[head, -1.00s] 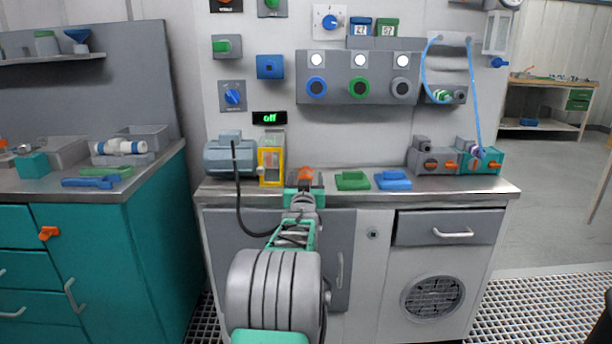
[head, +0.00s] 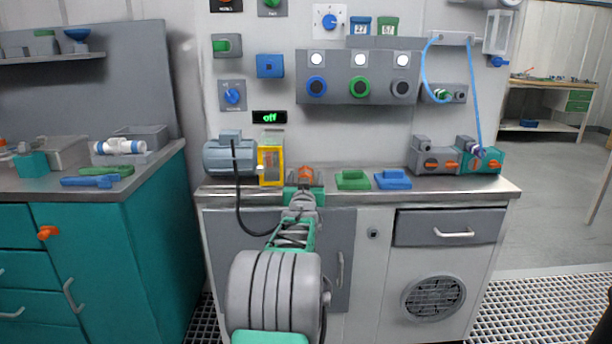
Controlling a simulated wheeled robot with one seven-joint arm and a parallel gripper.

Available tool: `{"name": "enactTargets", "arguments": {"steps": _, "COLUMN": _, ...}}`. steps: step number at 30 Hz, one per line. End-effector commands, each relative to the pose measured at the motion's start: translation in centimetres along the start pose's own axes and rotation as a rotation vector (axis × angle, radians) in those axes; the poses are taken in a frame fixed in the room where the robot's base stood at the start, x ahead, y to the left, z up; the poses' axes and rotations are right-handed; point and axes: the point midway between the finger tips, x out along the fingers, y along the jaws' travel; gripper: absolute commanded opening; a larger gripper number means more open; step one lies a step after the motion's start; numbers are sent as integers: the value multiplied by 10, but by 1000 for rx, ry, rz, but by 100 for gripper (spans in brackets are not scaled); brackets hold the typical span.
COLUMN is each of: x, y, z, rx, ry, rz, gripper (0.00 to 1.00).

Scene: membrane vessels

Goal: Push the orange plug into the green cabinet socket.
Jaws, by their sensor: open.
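An orange piece (head: 306,174), which looks like the orange plug, sits on the counter (head: 450,188) in a grey block just beyond my gripper. My gripper (head: 304,188) is open at the counter's front edge, seen from behind. Its fingertips are largely hidden, and I cannot tell whether they touch the orange piece. A green-ringed round socket (head: 359,87) is in the middle of the grey wall panel (head: 338,97), between a blue-ringed one and a grey one. I cannot tell whether it is the cabinet socket named.
A grey motor (head: 229,157) with a black cable and a yellow-framed box (head: 271,165) stand left of my gripper. A green block (head: 352,180) and a blue block (head: 393,180) lie to its right. Grey and teal valve units (head: 480,160) stand farther right. A teal cabinet (head: 140,235) stands at left.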

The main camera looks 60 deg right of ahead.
Motion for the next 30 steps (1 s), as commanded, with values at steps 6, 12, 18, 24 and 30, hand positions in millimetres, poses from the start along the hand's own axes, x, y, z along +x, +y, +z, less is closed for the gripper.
{"name": "enactTargets", "arguments": {"steps": 6, "x": 0, "y": 0, "z": -1, "rx": 0, "ry": 0, "rz": 0, "gripper": 67}}
{"name": "enactTargets", "arguments": {"steps": 12, "x": 0, "y": 0, "z": 0, "rx": 0, "ry": 0, "rz": 0, "gripper": 67}}
{"name": "enactTargets", "arguments": {"steps": 18, "x": 0, "y": 0, "z": 1, "rx": 0, "ry": 0, "rz": 0, "gripper": 67}}
{"name": "enactTargets", "arguments": {"steps": 24, "x": 0, "y": 0, "z": 0, "rx": 0, "ry": 0, "rz": 0, "gripper": 67}}
{"name": "enactTargets", "arguments": {"steps": 30, "x": 0, "y": 0, "z": -1, "rx": 0, "ry": 0, "rz": 0, "gripper": 62}}
